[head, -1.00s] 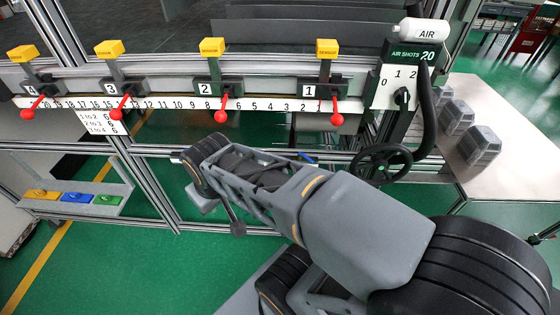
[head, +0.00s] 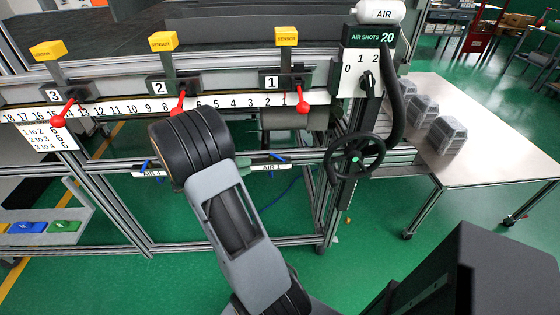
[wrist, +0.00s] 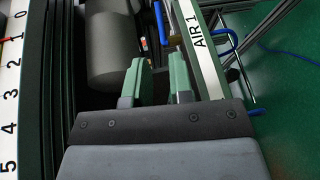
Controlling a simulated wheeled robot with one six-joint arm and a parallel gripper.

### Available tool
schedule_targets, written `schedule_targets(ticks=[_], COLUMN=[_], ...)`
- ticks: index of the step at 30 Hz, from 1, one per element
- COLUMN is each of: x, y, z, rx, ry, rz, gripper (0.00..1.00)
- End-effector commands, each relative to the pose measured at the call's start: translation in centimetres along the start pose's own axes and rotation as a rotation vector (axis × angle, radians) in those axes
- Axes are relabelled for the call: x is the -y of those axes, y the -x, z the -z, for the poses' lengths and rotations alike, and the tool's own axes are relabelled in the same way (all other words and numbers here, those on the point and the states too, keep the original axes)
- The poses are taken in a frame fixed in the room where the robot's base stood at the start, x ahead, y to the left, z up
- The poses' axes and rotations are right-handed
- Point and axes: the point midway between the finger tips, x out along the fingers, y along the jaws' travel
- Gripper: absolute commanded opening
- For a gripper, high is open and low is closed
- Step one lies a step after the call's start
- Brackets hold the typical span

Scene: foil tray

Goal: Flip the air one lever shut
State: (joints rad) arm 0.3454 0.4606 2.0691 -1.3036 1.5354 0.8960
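The AIR 1 label (head: 270,167) sits on the lower rail, right of my arm, and shows large in the wrist view (wrist: 197,30). A blue lever (head: 278,157) stands just above it. In the wrist view a narrow blue handle (wrist: 160,22), apparently this lever, lies left of the label, beyond the fingertips. My gripper (wrist: 160,62) has two green fingers held apart with nothing between them. They point toward the blue handle and are short of it. In the head view my arm mostly hides the gripper. Whether the lever touches anything is unclear.
A second blue lever (head: 147,165) is by the left label. More blue hooked parts (wrist: 228,42) lie right of the label. A grey cylinder (wrist: 112,45) is close left of the fingers. The numbered ruler (head: 250,102), red-knobbed levers and black handwheel (head: 355,157) are nearby.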

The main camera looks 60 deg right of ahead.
Motion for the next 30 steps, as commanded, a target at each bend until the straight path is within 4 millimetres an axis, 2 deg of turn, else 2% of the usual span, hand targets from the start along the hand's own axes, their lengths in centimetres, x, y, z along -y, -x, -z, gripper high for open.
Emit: schedule_targets(ticks=[12,18,24,30], x=[-0.1,-0.1,0.0,0.0], y=[-7.8,-10.7,-12.4,-12.9], z=[-0.1,-0.1,0.0,0.0], rx=[0.005,0.003,0.001,0.000], ry=[0.002,0.001,0.002,0.001], rz=[-0.001,-0.001,-0.002,-0.001], gripper=[0.21,0.21,0.21,0.21])
